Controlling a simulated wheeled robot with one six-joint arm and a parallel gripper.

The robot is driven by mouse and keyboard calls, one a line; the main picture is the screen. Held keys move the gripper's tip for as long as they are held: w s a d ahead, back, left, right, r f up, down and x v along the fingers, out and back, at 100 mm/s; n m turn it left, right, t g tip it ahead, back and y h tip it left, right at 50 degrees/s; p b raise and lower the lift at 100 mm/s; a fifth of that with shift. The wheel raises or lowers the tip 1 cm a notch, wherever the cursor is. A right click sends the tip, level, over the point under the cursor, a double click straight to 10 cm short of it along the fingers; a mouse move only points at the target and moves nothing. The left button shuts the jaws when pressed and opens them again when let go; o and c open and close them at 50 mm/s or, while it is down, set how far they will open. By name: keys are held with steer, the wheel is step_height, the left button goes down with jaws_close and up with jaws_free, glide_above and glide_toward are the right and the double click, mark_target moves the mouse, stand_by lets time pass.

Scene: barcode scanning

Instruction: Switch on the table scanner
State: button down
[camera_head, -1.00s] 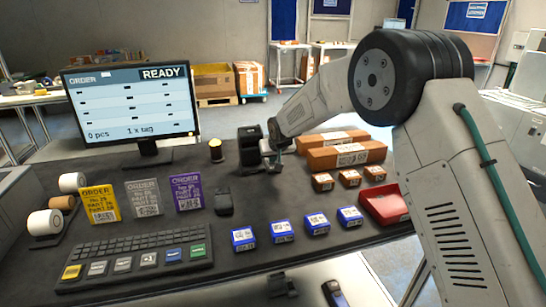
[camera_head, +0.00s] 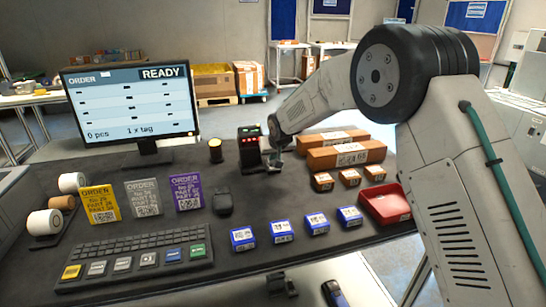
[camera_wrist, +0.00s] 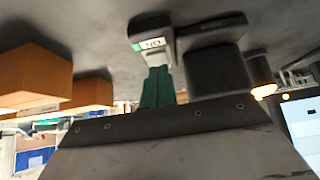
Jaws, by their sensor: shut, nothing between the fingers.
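The table scanner (camera_head: 249,150) is a black upright device on the dark table, right of the monitor, with red lights lit on its upper front. It also shows in the wrist view as a dark block (camera_wrist: 215,72). A small grey switch box (camera_wrist: 152,40) with a white and green "ON" label sits beside it. My gripper (camera_head: 274,160) is just right of the scanner, low over the table. In the wrist view its green fingers (camera_wrist: 158,70) are shut and empty, with the tips right at the switch box; I cannot tell whether they touch it.
Orange-brown boxes (camera_head: 346,154) lie close to the right of my gripper. A small lit cylinder (camera_head: 215,150) and the monitor (camera_head: 130,103) stand to the left. Small blue boxes (camera_head: 281,232), a red tray (camera_head: 385,204) and a keyboard (camera_head: 135,255) are nearer the front.

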steer(key=shift+r, duration=0.4)
steer(key=r, duration=0.3)
steer(key=shift+s+d, duration=0.1)
steer(key=shift+s, duration=0.1)
steer(key=s+d+r, duration=0.2)
steer(key=s+r, duration=0.4)
steer(key=s, duration=0.1)
steer(key=shift+s+d, duration=0.15)
steer(key=shift+s, duration=0.25)
steer(key=s+d+f+g+h, duration=0.1)
steer(key=s+d+f+g, duration=0.15)
steer(key=s+f, duration=0.2)
steer(key=s+d+r+m+g, duration=0.1)
steer(key=s+d+r, duration=0.2)
steer(key=s+d, duration=0.5)
steer(key=s+d+r+m+g, duration=0.1)
steer(key=s+d+r, duration=0.2)
steer(key=s+d, duration=0.5)
steer(key=s+d+r+m+g+h, duration=0.1)
steer(key=s+d+r, duration=0.2)
steer(key=s, duration=2.5)
steer(key=d, duration=0.5)
steer(key=shift+s+r, duration=0.2)
steer(key=shift+r, duration=0.05)
